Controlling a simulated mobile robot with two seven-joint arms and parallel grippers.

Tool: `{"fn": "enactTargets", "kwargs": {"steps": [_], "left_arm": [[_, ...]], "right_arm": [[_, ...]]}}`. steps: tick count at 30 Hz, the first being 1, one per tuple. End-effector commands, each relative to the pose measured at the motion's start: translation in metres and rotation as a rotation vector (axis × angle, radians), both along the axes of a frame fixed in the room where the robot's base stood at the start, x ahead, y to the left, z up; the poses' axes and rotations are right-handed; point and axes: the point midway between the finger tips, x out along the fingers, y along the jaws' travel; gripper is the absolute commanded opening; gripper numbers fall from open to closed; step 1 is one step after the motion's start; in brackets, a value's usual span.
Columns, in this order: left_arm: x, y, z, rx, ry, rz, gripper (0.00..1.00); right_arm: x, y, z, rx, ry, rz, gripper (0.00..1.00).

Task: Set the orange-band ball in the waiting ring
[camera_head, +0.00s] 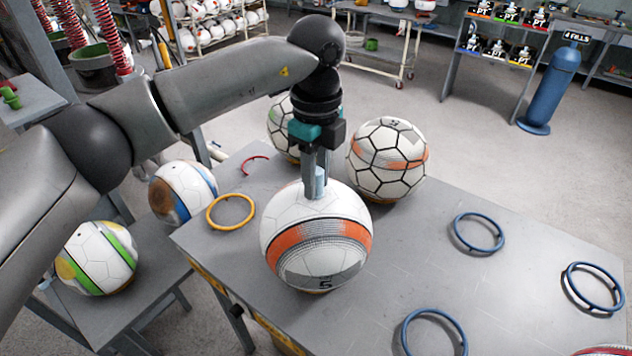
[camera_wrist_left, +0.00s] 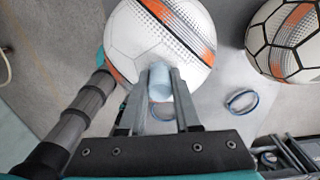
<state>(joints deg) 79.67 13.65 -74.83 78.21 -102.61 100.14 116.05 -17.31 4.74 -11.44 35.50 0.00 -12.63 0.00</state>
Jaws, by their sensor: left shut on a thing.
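A white ball with a broad orange band (camera_head: 316,245) is at the near left part of the grey table (camera_head: 490,290). It also fills the top of the left wrist view (camera_wrist_left: 150,40). A yellowish edge shows under it; I cannot tell whether it rests there. My left gripper (camera_head: 317,190) points down at the ball's top. Its fingers are shut on a pale blue cylinder (camera_wrist_left: 160,80) at the ball's top. An empty yellow ring (camera_head: 231,212) lies left of the ball. My right gripper is not in view.
A black-lined ball with an orange band (camera_head: 388,160) stands behind, with another ball (camera_head: 285,130) beside it. Blue rings (camera_head: 478,233) lie on the right, with bare table between. A red ring (camera_head: 255,164) lies at the back left. Striped balls (camera_head: 97,258) are on a side bench.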

Motion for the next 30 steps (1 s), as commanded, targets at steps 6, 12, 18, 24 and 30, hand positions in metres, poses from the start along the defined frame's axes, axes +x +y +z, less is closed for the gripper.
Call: {"fn": "enactTargets", "kwargs": {"steps": [6,12,18,24,30], "left_arm": [[0.001,0.000,-0.016,-0.001,-0.003,0.001,0.00],[0.001,0.000,-0.017,-0.001,-0.002,0.000,0.00],[0.000,0.000,-0.023,0.000,0.000,0.001,0.33],[0.000,0.000,-0.022,0.000,0.000,0.001,0.56],[0.000,0.000,-0.022,0.000,0.000,0.001,0.61]], "right_arm": [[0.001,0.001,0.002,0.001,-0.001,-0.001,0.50],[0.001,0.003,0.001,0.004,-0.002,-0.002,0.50],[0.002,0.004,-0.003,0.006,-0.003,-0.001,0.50],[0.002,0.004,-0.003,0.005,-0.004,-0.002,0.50],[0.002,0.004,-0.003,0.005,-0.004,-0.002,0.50]]}}
